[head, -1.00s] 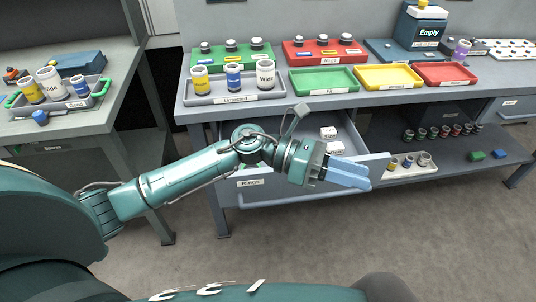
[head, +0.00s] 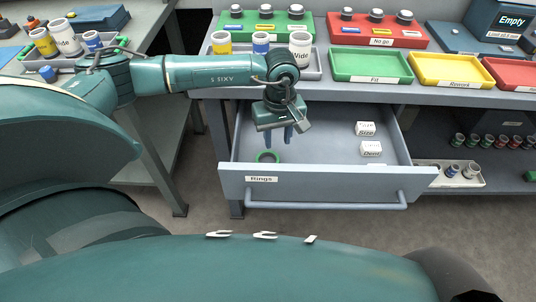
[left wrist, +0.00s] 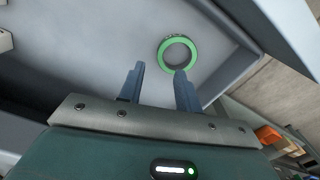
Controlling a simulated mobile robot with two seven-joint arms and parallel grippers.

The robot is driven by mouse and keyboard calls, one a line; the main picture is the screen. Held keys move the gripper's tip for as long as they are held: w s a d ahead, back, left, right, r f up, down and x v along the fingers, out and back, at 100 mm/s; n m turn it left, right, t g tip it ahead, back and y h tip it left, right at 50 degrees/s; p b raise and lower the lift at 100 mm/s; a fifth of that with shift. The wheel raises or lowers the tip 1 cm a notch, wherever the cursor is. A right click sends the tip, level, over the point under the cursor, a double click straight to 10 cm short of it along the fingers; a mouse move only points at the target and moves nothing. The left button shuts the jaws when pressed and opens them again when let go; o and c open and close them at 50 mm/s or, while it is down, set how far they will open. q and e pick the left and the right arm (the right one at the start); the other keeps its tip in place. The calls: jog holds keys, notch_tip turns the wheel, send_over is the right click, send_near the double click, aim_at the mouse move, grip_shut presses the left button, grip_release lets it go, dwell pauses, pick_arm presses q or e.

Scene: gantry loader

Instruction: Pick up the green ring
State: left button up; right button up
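The green ring (head: 267,156) lies flat on the floor of the open drawer labelled Rings (head: 330,180), near its left front corner. It also shows whole in the left wrist view (left wrist: 177,53), just beyond the fingertips. My left gripper (head: 278,143) points down into the drawer above and slightly behind the ring. In the left wrist view its two blue fingers (left wrist: 159,68) stand apart with nothing between them, the right fingertip close to the ring's near edge. Whether that fingertip touches the ring I cannot tell. My right gripper is not in view.
Two small white labelled blocks (head: 368,139) sit at the drawer's right. The drawer's front panel and side walls rise around the ring. Above is the bench with a grey tray of cups, a green tray (head: 370,66) and a yellow tray (head: 450,70). The drawer's middle is clear.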

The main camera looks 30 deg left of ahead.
pick_arm(q)
jog(key=shift+s+d+f, duration=0.1)
jog(key=shift+f, duration=1.4)
jog(key=shift+s+d+f, duration=0.1)
jog(key=shift+f, duration=1.35)
jog(key=shift+c, duration=0.4)
jog(key=shift+w, duration=0.1)
grip_shut()
